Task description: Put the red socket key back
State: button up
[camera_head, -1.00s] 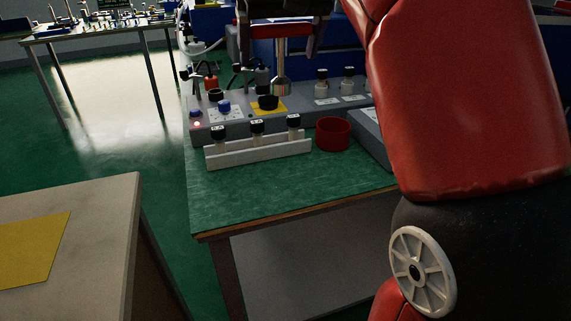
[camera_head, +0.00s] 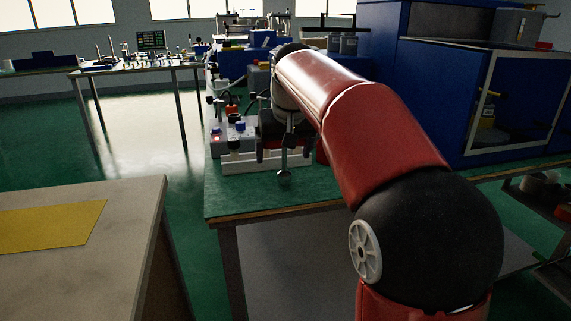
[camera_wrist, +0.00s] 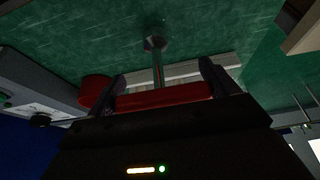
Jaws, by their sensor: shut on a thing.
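My gripper (camera_wrist: 162,74) is shut on the red socket key. The key's red crossbar (camera_wrist: 165,97) lies between the two dark fingers in the wrist view. Its metal shaft and socket end (camera_wrist: 154,43) extend away from the gripper. In the head view my gripper (camera_head: 287,127) is over the green bench (camera_head: 235,203), and the key's socket end (camera_head: 284,178) hangs in front of the white rack (camera_head: 238,166). I cannot tell how far it is above the bench. My gripper and arm hide the middle of the grey fixture board; the yellow square is not visible.
A red cup (camera_wrist: 95,89) stands beside the rack, mostly hidden in the head view (camera_head: 321,151). A blue cabinet (camera_head: 430,95) stands at right. The bench front is clear. A near table with a yellow sheet (camera_head: 50,226) is at left.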

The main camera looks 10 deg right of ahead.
jog(key=shift+f, duration=0.7)
jog(key=shift+r, duration=0.2)
jog(key=shift+f, duration=0.15)
jog(key=o, duration=0.8)
jog(key=shift+r, duration=0.4)
jog(key=p+v, duration=0.2)
jog(key=v, duration=0.9)
jog(key=shift+s+r, duration=0.15)
jog(key=shift+r, duration=0.1)
jog(key=shift+t, duration=0.5)
jog(key=s+f, duration=2.3)
jog(key=s, duration=0.1)
jog(key=shift+s+f, duration=0.3)
jog(key=shift+f, duration=0.05)
